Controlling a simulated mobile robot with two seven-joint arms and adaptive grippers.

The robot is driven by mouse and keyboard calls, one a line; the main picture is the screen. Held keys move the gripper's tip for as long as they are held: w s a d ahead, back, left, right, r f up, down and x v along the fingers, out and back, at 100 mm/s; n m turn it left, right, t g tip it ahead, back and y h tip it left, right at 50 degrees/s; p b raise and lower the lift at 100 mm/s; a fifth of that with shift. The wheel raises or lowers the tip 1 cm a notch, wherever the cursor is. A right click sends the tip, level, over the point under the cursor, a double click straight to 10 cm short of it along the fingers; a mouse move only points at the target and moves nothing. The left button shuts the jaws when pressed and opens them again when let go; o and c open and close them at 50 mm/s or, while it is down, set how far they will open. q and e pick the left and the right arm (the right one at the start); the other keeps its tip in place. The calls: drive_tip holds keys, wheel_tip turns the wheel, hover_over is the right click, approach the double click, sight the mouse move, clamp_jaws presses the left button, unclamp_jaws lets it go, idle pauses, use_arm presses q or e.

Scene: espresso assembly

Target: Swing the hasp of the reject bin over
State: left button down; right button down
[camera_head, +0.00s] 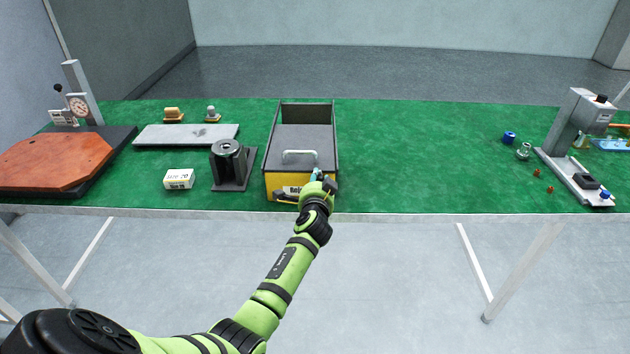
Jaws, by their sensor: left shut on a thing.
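The reject bin (270,160) is a long dark box with a yellow front, standing at the front middle of the green table. Its grey lid carries a pale handle (299,153), and part of a label shows on the yellow front. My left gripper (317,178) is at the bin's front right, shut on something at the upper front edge. The gripper covers that spot, so the hasp cannot be made out clearly. My right gripper is not in view.
A grey press-like device (575,130) and small parts stand at right. The table between is clear.

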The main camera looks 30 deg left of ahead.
use_arm(q)
drive_tip(key=shift+w+d+f+m, duration=0.15)
drive_tip(key=shift+d+m, duration=0.15)
drive_tip(key=shift+m, duration=0.2)
drive_tip(key=shift+d+f+m, duration=0.15)
drive_tip(key=shift+d+m, duration=0.1)
drive_tip(key=shift+m, duration=0.25)
drive_tip(key=shift+f, duration=0.15)
drive_tip(key=c, duration=1.1)
unclamp_jaws()
drive_tip(key=shift+o, duration=0.2)
drive_tip(key=shift+w, duration=0.1)
drive_tip(key=shift+r+y, duration=0.25)
drive_tip(key=shift+y, duration=0.05)
drive_tip(key=v, duration=1.2)
drive_tip(key=shift+w+d, duration=0.1)
